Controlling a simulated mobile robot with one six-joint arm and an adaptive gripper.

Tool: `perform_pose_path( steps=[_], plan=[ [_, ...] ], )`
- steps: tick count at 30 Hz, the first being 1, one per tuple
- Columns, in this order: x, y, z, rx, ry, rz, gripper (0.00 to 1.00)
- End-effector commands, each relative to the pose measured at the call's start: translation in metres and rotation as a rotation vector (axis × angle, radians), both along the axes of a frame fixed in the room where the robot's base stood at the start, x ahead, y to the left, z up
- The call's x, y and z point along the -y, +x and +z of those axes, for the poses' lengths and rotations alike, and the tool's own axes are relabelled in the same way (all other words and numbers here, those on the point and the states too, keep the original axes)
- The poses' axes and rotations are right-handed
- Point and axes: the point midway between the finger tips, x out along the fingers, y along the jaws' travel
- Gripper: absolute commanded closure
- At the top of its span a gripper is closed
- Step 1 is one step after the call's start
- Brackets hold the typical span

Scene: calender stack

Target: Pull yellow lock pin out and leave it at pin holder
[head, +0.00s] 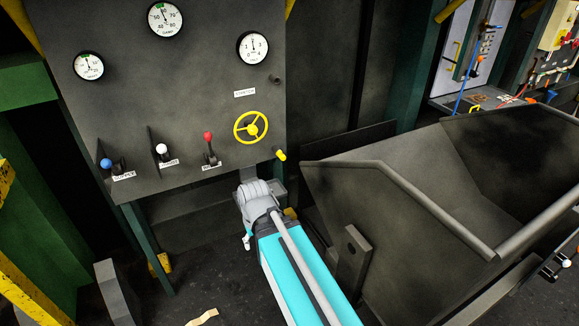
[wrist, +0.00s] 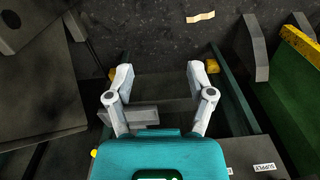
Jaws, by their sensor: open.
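A small yellow knob (head: 280,154), which looks like the lock pin's end, shows at the lower right edge of the grey panel. A yellow knob also shows in the wrist view (wrist: 94,152), left of my gripper's body. My gripper (head: 248,238) is below the panel, lower than the knob and apart from it. In the wrist view its fingers (wrist: 160,77) are spread wide with nothing between them. A grey block (wrist: 128,115) shows behind the left finger. I cannot tell which part is the pin holder. The pin's shaft is not visible.
The panel (head: 215,110) carries gauges, levers and a yellow handwheel (head: 251,127). A large dark bin (head: 400,215) stands close on the right. A block with a hole (head: 350,257) stands beside my arm. Dark floor (head: 195,285) lies below the panel.

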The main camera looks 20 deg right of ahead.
Motion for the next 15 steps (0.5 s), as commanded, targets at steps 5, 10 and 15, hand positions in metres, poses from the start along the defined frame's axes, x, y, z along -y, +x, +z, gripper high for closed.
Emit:
perform_pose_path(
  steps=[5,10,15],
  plan=[
    [-0.005,0.03,-0.02,0.065,0.086,-0.02,0.3],
    [-0.008,0.079,-0.041,0.182,0.233,-0.081,0.3],
    [-0.003,0.14,-0.056,0.336,0.412,-0.18,0.3]
  ],
)
